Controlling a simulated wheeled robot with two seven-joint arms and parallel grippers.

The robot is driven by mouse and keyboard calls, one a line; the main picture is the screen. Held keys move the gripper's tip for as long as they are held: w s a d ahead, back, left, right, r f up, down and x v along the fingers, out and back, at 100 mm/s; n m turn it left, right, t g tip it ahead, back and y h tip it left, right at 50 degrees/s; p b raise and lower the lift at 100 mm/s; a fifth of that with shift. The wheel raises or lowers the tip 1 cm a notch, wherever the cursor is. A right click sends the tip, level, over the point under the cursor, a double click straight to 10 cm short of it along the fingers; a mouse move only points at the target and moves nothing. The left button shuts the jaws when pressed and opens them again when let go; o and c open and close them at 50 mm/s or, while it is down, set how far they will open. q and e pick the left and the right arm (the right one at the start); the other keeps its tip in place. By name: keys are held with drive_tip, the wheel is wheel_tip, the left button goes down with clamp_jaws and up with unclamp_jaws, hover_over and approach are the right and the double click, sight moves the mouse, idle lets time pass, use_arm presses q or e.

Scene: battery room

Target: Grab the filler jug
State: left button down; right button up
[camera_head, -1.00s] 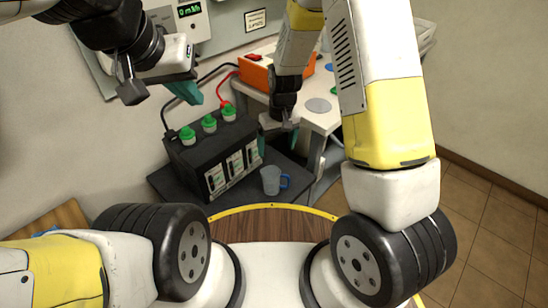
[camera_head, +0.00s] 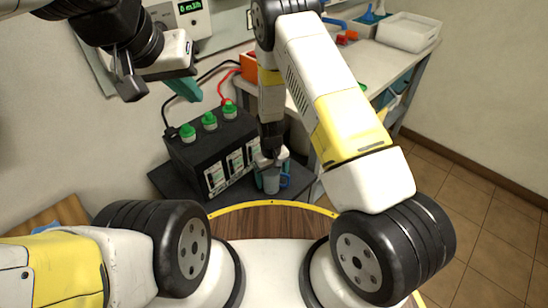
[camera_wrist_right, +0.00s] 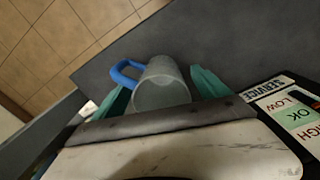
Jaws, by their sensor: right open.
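The filler jug (camera_head: 271,181) is a translucent grey cup with a blue handle. It stands on the dark platform beside the black battery. In the right wrist view the jug (camera_wrist_right: 163,84) sits between the two teal fingers of my right gripper (camera_wrist_right: 160,92), its blue handle pointing left. My right gripper (camera_head: 271,167) is open, pointing down around the jug's upper part in the head view; contact cannot be made out. My left gripper (camera_head: 184,88) is in the air at upper left, away from the jug; its jaw gap is not clear.
The black battery (camera_head: 212,152) with green caps stands just left of the jug. Red and black cables run behind it. A bench (camera_head: 375,72) with a white tray (camera_head: 408,32) stands at the back right. Tiled floor (camera_head: 470,220) lies open at right.

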drive_tip(key=shift+f, duration=0.3)
drive_tip(key=c, duration=1.5)
